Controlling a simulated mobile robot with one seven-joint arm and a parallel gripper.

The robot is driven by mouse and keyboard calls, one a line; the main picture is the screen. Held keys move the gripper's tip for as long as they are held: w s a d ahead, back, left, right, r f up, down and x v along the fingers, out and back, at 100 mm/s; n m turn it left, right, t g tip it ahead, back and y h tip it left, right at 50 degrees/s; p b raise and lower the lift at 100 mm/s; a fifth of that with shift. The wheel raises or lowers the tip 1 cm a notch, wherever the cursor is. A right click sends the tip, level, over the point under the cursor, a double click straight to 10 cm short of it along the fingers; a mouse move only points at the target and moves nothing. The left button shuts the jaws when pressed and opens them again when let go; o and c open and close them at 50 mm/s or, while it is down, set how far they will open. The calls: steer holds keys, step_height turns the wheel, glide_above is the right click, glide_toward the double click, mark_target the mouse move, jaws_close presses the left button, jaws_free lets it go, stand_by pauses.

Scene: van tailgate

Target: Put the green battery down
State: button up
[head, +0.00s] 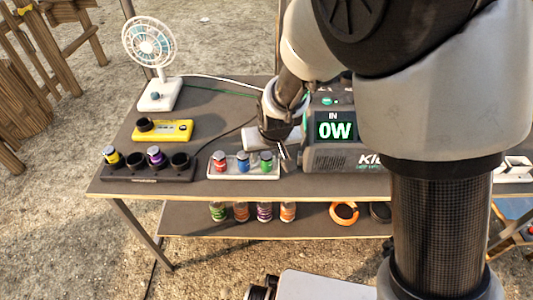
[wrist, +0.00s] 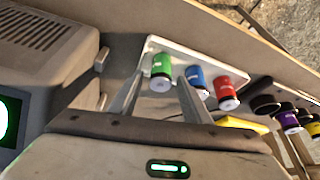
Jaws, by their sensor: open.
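The green battery (head: 266,165) stands upright on the white tray (head: 213,175), at its right end. Beside it stand a blue battery (head: 243,165) and a red battery (head: 220,160). My gripper (head: 283,152) is open next to the green battery, just to its right in the head view. In the wrist view the green battery (wrist: 161,68) shows beyond and between the two spread fingers (wrist: 160,82). No contact between fingers and battery is clear. The blue (wrist: 196,78) and red (wrist: 227,92) batteries are to its right there.
A black dock (head: 150,173) holds yellow and purple batteries, with two empty cups. A yellow device (head: 165,131) with a black cup and a fan (head: 152,50) stand behind. A power station (head: 335,155) reading 0W is close on the right. More batteries stand on the lower shelf.

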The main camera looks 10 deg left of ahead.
steer(key=p+v, duration=0.4)
steer(key=v, duration=0.8)
steer(key=s+d+r+m, duration=0.3)
steer(key=d+r, duration=0.8)
steer(key=d, duration=0.4)
steer(key=s+d+r+m+t+h, duration=0.1)
steer(key=s+d+r, duration=0.3)
steer(key=s+d, duration=0.6)
steer(key=shift+m+h, duration=0.6)
steer(key=shift+m, duration=0.1)
